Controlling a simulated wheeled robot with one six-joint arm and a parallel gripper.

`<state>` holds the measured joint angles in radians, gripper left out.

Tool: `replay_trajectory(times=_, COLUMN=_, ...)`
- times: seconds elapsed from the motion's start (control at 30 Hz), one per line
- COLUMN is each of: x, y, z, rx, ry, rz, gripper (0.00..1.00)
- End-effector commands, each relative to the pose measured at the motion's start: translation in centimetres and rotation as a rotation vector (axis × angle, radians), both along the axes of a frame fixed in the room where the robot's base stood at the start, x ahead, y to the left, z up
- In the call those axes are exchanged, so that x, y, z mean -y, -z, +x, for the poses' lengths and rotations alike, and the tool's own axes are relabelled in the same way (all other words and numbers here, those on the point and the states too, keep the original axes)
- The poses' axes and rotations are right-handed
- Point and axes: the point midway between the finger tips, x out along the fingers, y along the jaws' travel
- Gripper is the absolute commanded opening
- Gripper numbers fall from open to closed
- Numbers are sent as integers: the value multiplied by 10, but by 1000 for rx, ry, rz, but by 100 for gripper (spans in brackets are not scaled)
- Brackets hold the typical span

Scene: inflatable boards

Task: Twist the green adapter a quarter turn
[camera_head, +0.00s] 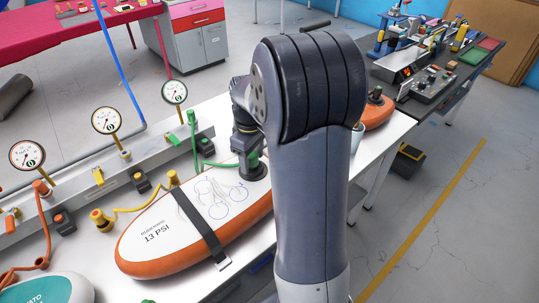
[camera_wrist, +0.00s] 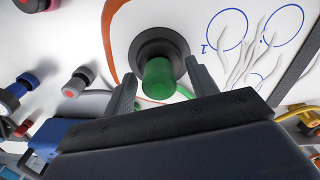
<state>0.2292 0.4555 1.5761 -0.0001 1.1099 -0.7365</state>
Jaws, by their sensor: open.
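The green adapter (camera_wrist: 160,80) sits in a dark round valve seat (camera_wrist: 150,48) on the white inflatable board (camera_wrist: 200,14). In the head view the orange-rimmed board (camera_head: 145,257), marked 13 PSI, lies on the white bench under a black strap (camera_head: 200,226). My gripper (camera_wrist: 161,72) is open, with one finger on each side of the adapter and gaps visible. I cannot tell how deep the fingers reach. In the head view my gripper (camera_head: 250,157) is above the board's far end, where a green hose (camera_head: 217,164) runs in; a small green part shows there.
Several pressure gauges (camera_head: 107,120) stand on a rail behind the board. A yellow hose fitting (camera_head: 101,220) lies by the board's left side. A teal and white board (camera_head: 50,290) is at the lower left. Another orange board (camera_head: 379,113) lies beyond my arm, which hides part of the bench.

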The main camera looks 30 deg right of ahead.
Motion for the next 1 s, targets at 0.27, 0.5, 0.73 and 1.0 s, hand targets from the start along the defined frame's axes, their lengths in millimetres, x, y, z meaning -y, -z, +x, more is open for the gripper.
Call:
replay_trajectory(times=0.27, x=0, y=1, z=0, rx=0, ry=0, rz=0, gripper=52)
replay_trajectory(times=0.5, x=0, y=0, z=0, rx=0, ry=0, rz=0, gripper=32)
replay_trajectory(times=0.73, x=0, y=1, z=0, rx=0, ry=0, rz=0, gripper=13)
replay_trajectory(times=1.0, x=0, y=0, z=0, rx=0, ry=0, rz=0, gripper=15)
